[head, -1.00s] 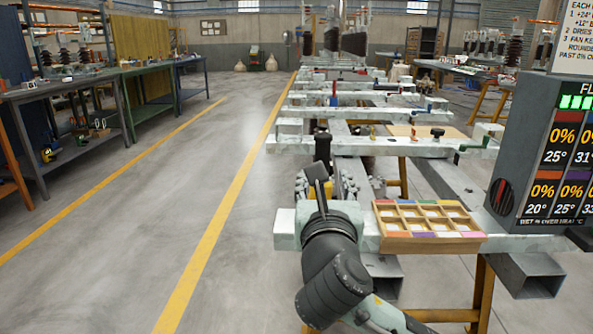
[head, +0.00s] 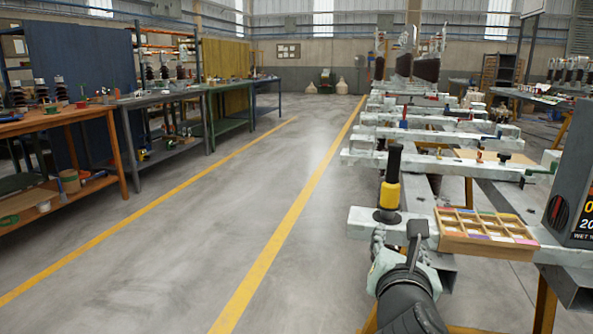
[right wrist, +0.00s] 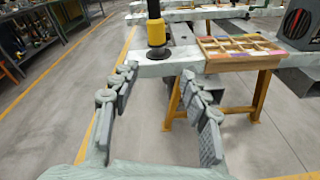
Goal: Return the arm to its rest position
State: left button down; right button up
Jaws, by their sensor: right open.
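My right arm comes in from the bottom right of the head view. Its gripper (head: 391,252) is partly hidden by my own wrist, in front of the near end of the pale frame. The right wrist view shows the two fingers of this gripper (right wrist: 160,125) spread wide, with only floor between them. A black and yellow upright tool (head: 390,185) stands on the frame just beyond the gripper, apart from the fingers; it also shows in the right wrist view (right wrist: 156,30). My left gripper is in neither view.
A wooden compartment tray (head: 485,250) lies on the frame (head: 362,222) to the right of the gripper. A dark display box (head: 575,200) stands at the right edge. Workbenches (head: 170,98) line the left. The floor (head: 200,230) with yellow lines between is clear.

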jog(key=s+d+f+m+g, duration=0.2)
jog(key=f+m, duration=0.3)
jog(key=f, duration=0.4)
jog(key=s+d+f+m+g+y, duration=0.1)
jog(key=s+f+m+g, duration=0.2)
jog(key=f, duration=0.5)
jog(key=s+d+f+m+g, duration=0.2)
jog(key=f+m, duration=0.4)
jog(key=f, duration=0.3)
jog(key=s+d+f+m+g+y, duration=0.1)
jog(key=s+d+f+m+g, duration=0.1)
jog(key=s+f+m, duration=0.4)
jog(key=s+d+f+m+g, duration=0.2)
jog(key=s+f+m, duration=0.4)
jog(key=s+f, duration=0.4)
jog(key=shift+s+d+f+m+g+y, duration=0.2)
jog(key=shift+m+g+y, duration=0.2)
jog(key=shift+g, duration=0.2)
